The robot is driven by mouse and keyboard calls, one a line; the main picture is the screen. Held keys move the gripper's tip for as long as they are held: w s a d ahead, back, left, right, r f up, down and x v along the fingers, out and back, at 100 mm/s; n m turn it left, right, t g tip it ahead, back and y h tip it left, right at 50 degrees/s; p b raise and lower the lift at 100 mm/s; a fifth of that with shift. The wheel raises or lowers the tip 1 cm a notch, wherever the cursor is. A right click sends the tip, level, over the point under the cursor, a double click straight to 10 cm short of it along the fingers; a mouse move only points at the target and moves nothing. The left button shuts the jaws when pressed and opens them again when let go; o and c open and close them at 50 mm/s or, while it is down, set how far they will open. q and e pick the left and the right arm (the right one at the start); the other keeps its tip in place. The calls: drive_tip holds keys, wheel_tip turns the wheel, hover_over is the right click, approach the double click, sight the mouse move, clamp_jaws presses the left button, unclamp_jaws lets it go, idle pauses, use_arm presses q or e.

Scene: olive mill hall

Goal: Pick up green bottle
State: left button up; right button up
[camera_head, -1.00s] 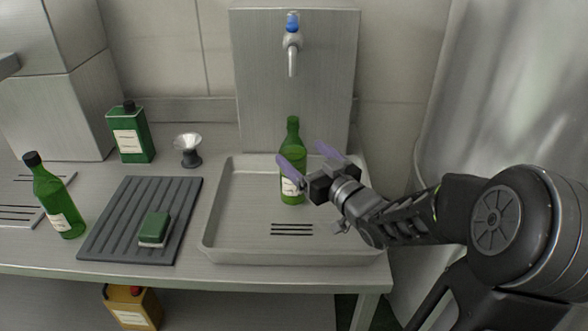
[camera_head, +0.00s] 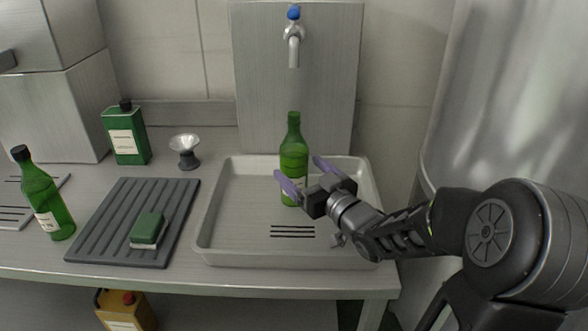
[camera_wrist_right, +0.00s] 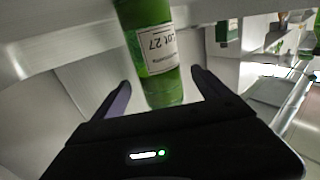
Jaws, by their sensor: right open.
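An uncapped green bottle (camera_head: 293,152) with a pale label stands upright in the grey sink tray (camera_head: 215,222). My right gripper (camera_head: 297,168) is open, its two purple fingers pointing at this bottle from the front right, around its middle height. In the right wrist view the bottle (camera_wrist_right: 148,82) appears between the open fingers (camera_wrist_right: 160,86), with space on both sides; I see no contact. A second green bottle (camera_head: 43,200), with a black cap, stands upright at the far left of the counter. My left gripper is not in view.
A grey ribbed mat (camera_head: 110,225) with a green sponge (camera_head: 148,229) lies left of the tray. A green tin (camera_head: 127,135) and a small metal funnel-like piece (camera_head: 186,150) stand behind. A tap (camera_head: 293,40) hangs above the tray. A yellow container (camera_head: 122,312) is below the counter.

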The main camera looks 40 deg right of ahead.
drive_tip(key=shift+w, duration=0.6)
drive_tip(key=w, duration=0.3)
drive_tip(key=w+p, duration=0.1)
drive_tip(key=w, duration=0.1)
drive_tip(key=shift+d, duration=0.25)
drive_tip(key=shift+c, duration=0.3)
clamp_jaws()
idle(0.6)
drive_tip(key=shift+r, duration=0.15)
